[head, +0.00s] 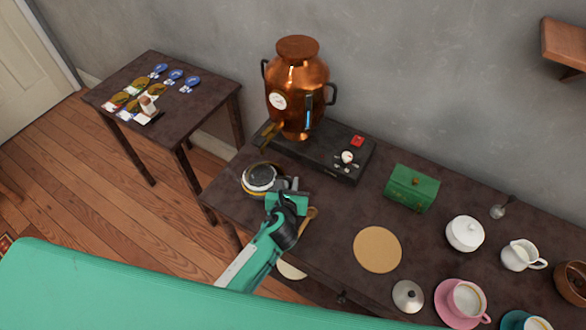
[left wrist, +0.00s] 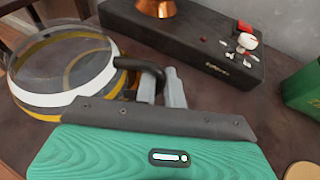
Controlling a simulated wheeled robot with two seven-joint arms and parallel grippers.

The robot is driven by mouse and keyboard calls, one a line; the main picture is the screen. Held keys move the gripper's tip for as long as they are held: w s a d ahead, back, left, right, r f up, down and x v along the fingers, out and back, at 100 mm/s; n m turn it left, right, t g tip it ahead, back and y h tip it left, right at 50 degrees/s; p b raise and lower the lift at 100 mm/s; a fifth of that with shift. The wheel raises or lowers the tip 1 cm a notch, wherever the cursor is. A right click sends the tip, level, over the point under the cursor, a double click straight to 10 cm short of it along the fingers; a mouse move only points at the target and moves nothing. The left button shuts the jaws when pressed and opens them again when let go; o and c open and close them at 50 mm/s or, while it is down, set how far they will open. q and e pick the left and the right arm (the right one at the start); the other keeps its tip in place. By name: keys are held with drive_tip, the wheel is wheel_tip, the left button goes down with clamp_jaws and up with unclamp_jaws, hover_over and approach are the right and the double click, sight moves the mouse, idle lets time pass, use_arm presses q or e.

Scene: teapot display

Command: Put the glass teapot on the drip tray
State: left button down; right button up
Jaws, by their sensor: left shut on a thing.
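The glass teapot (head: 260,179) is near the left end of the dark table, in front of the copper urn's base. It has a white band and a dark handle, and it shows large in the left wrist view (left wrist: 62,72). My left gripper (head: 289,184) is shut on the handle, from the teapot's right side; its fingers show in the left wrist view (left wrist: 162,86). I cannot tell whether the teapot touches the table. A small brass piece (head: 268,134) is at the left end of the black base; I cannot tell whether it is the drip tray. My right gripper is out of view.
The copper urn (head: 297,85) stands on a black base (head: 330,158) with small controls. A green box (head: 411,188), a round tan mat (head: 377,249), a white sugar bowl (head: 465,233) and cups are to the right. A side table (head: 190,115) with small packets is at left.

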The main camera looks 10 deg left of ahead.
use_arm(q)
drive_tip(key=shift+w+r, duration=0.1)
drive_tip(key=shift+w, duration=1.15)
drive_tip(key=x, duration=0.3)
drive_tip(key=shift+w, duration=0.3)
drive_tip(key=shift+s+f, duration=0.1)
drive_tip(key=shift+f, duration=0.2)
drive_tip(key=shift+a+f, duration=0.1)
drive_tip(key=c, duration=1.5)
unclamp_jaws()
drive_tip(key=shift+f, duration=0.1)
